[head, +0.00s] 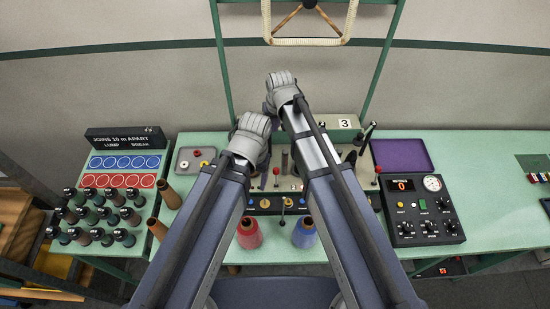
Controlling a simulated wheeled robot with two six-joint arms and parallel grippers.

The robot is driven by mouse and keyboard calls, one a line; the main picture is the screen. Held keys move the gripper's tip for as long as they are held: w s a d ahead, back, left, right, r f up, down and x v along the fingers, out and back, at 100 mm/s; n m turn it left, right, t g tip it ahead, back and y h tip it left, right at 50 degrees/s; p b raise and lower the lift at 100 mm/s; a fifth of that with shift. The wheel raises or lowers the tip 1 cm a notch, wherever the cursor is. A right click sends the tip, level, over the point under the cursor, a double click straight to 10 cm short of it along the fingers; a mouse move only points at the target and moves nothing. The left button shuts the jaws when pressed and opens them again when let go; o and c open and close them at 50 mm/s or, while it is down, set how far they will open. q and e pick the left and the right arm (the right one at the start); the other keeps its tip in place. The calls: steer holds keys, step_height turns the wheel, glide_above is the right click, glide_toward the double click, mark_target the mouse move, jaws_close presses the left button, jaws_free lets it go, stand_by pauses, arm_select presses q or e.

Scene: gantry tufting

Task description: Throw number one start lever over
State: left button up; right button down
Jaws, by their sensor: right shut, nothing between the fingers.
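A machine panel (268,204) stands on the green table, largely covered by my two arms. Several levers show on it: a red-knobbed one (276,171), a black-knobbed one (351,157) and a tall dark one leaning right (370,129). A plate marked 3 (344,124) is behind them. No number one label is visible, so I cannot tell which lever is number one; it may be hidden. My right gripper (281,80) is shut and empty, above the back of the panel. My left gripper (255,125) is lower and left; its fingers are unclear.
Red (249,233) and blue (304,233) yarn cones stand at the panel's front. A black control box (421,206) and purple tray (403,155) are right. Several dark spools (103,215) and a sign box (126,138) are left. Green gantry posts (383,60) rise behind.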

steer(key=s+b+x, duration=0.2)
steer(key=b+x, duration=0.8)
steer(key=shift+d+f, duration=0.15)
steer(key=shift+d, duration=0.2)
stand_by(0.3)
